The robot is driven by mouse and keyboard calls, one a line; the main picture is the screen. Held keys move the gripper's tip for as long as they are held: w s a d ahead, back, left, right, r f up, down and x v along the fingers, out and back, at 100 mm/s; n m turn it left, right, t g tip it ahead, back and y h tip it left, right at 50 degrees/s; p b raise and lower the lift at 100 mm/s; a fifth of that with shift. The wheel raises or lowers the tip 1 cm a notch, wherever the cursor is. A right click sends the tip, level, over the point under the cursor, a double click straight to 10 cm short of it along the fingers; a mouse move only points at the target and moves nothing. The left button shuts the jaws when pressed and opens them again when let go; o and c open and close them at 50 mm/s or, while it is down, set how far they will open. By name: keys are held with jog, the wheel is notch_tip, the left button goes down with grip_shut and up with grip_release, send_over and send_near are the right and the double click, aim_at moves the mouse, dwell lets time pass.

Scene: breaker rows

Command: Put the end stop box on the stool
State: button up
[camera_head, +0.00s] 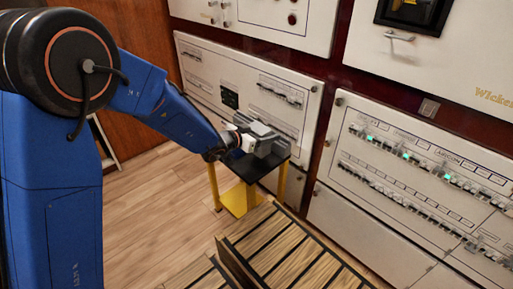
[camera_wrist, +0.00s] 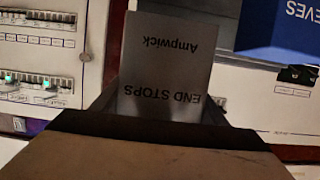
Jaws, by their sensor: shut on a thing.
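The end stop box (camera_wrist: 165,65) shows in the wrist view as a pale grey face with "Ampwick" and "END STOPS" printed upside down. My gripper (camera_head: 248,141) is at the end of the blue arm in the head view, at a grey shape above the stool, and is shut on the end stop box. The fingertips are hard to make out. The stool (camera_head: 268,180) has a black top and yellow legs and stands in front of the panels. I cannot tell whether the box touches the stool top.
White breaker panels (camera_head: 410,165) line the wall behind and to the right. Slatted wooden crates (camera_head: 275,245) stand in front of the stool. A blue box (camera_wrist: 280,28) with cut-off lettering is at upper right in the wrist view. Wooden floor is clear left of the stool.

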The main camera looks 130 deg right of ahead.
jog(key=shift+f, duration=3.25)
jog(key=o, duration=1.3)
jog(key=shift+f, duration=0.15)
